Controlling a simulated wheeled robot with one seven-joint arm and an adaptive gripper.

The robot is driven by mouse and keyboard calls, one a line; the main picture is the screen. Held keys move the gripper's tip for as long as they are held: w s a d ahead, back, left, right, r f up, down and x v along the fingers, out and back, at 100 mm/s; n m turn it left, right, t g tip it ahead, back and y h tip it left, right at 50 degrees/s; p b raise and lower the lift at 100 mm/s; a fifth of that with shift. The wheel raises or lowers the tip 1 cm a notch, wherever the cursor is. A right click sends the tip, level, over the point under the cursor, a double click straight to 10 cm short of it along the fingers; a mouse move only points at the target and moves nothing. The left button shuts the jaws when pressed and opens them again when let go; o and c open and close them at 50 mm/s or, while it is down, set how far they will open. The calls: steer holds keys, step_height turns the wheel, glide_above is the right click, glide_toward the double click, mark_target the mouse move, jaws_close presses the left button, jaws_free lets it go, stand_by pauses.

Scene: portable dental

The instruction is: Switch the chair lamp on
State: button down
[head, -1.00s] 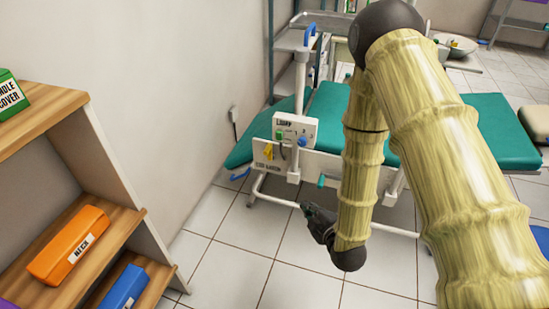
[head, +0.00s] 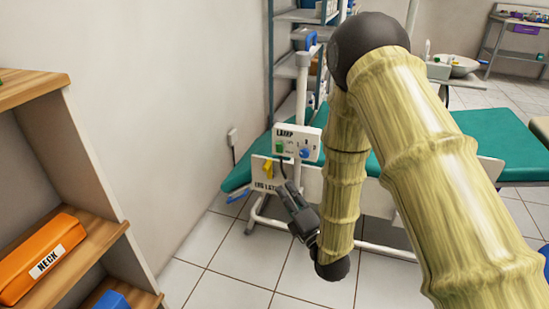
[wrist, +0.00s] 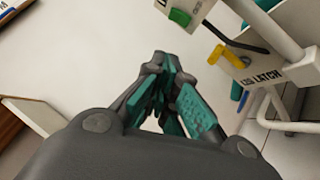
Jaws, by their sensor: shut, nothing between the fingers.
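The white lamp panel (head: 297,143), marked LAMP, is mounted on a post at the end of the teal chair (head: 490,140). It carries a green switch (head: 280,147) at the left and a blue knob (head: 305,152) at the right. In the wrist view the green switch (wrist: 180,17) shows at the top, with the panel mostly cut off. My gripper (head: 284,188) is shut and empty, just below the panel and apart from it. In the wrist view its fingertips (wrist: 163,62) point up the picture, below and left of the green switch.
A leg latch plate (head: 262,185) with a yellow lever (head: 267,168) sits just below the lamp panel; the lever also shows in the wrist view (wrist: 228,55). A wooden shelf (head: 95,245) with an orange box (head: 40,257) stands at the left. Floor between is clear.

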mark_target(280, 147)
steer(key=shift+w, duration=0.1)
steer(key=w+d+b+x, duration=0.1)
steer(key=b+x, duration=0.3)
steer(key=x, duration=0.8)
steer(key=shift+w+d+r, duration=0.35)
steer(key=shift+d+r, duration=0.15)
steer(key=shift+d, duration=0.1)
